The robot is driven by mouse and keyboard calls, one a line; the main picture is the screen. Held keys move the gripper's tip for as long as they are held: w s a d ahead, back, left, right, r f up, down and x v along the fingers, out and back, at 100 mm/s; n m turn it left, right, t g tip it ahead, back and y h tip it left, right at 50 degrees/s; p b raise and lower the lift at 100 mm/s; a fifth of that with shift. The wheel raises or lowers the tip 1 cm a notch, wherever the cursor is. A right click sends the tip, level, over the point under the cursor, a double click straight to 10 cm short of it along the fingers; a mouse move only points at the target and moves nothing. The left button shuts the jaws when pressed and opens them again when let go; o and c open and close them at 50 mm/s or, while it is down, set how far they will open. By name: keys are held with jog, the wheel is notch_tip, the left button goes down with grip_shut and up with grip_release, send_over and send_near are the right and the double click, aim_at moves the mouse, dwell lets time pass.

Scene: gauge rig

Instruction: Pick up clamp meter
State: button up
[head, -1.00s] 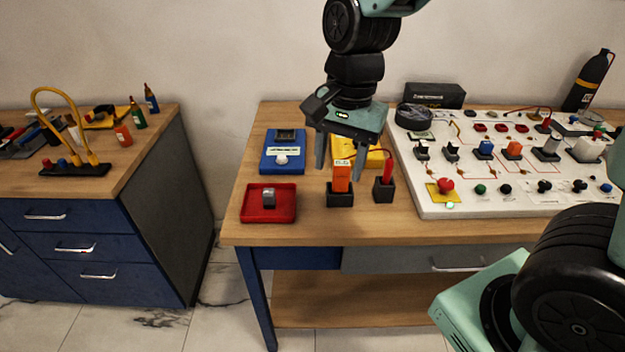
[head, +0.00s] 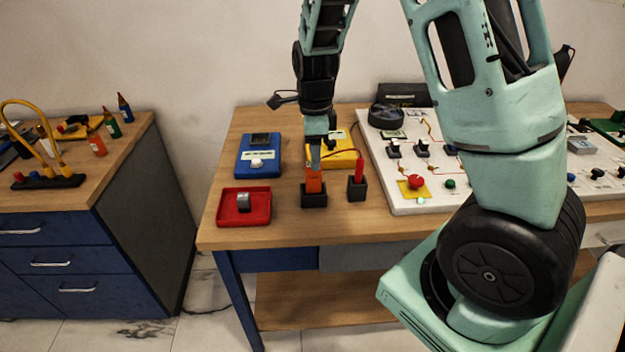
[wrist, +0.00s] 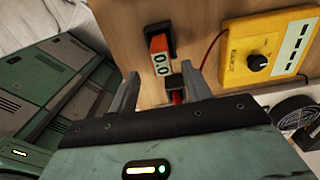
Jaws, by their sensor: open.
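The clamp meter, which I take to be the orange upright device (head: 314,187) with a small display, stands in a black square holder (head: 313,200) near the front of the table. In the wrist view the meter (wrist: 160,45) reads 0.0 and lies between and just beyond my fingertips. My gripper (head: 314,160) is open, pointing down directly over the meter; it also shows in the wrist view (wrist: 160,73). The fingers are seen edge-on in the head view and hide the meter's top. I cannot tell whether they touch it.
A red probe (head: 359,172) stands in a second black holder just right. A yellow meter (head: 345,158) with a red lead is behind. A blue meter (head: 258,155) and a red tray (head: 230,212) are left. A white circuit board (head: 400,207) fills the right side.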

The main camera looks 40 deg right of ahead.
aim_at(314, 179)
jog(key=f, duration=0.4)
jog(key=f+p, duration=0.1)
jog(key=f, duration=0.4)
jog(key=shift+w, duration=0.2)
jog(key=shift+r, duration=0.1)
grip_shut()
